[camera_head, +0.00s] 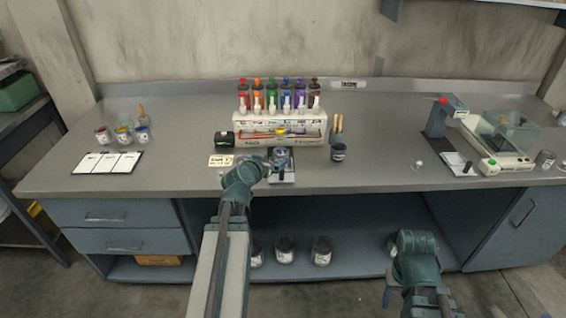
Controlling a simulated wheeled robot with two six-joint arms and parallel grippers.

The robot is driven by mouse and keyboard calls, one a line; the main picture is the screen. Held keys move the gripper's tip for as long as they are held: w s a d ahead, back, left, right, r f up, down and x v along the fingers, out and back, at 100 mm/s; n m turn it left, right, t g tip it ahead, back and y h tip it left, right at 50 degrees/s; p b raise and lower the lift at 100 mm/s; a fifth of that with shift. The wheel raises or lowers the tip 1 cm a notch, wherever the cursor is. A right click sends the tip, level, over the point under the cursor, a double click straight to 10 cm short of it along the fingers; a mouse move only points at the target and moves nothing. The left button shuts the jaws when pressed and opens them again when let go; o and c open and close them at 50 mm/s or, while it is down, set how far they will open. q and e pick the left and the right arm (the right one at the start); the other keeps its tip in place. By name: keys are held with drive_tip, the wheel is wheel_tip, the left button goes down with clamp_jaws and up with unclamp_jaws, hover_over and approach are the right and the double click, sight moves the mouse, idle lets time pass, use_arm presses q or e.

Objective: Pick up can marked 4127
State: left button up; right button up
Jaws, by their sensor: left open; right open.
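No label reading 4127 is legible at this size, so I cannot tell which can bears it. My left gripper (270,171) is open at the bench's front edge, just left of a small container (281,157) on a small plate; contact cannot be told. My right gripper (417,243) is open, low before the bench; its fingers are hard to see.
A rack (282,133) with coloured bottles stands at the back middle.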

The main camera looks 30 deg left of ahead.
sight(283, 151)
use_arm(q)
drive_tip(key=b+x, duration=0.2)
drive_tip(key=x, duration=0.5)
drive_tip(key=shift+w+f+b, duration=0.2)
drive_tip(key=shift+w+b, duration=0.05)
drive_tip(key=shift+b, duration=0.05)
drive_tip(key=shift+w, duration=0.1)
drive_tip(key=b+x, duration=0.2)
drive_tip(key=x, duration=0.3)
drive_tip(key=shift+f, duration=0.2)
drive_tip(key=shift+r, duration=0.1)
drive_tip(key=shift+c, duration=0.6)
drive_tip(key=c, duration=1.4)
drive_tip(key=shift+o, duration=0.2)
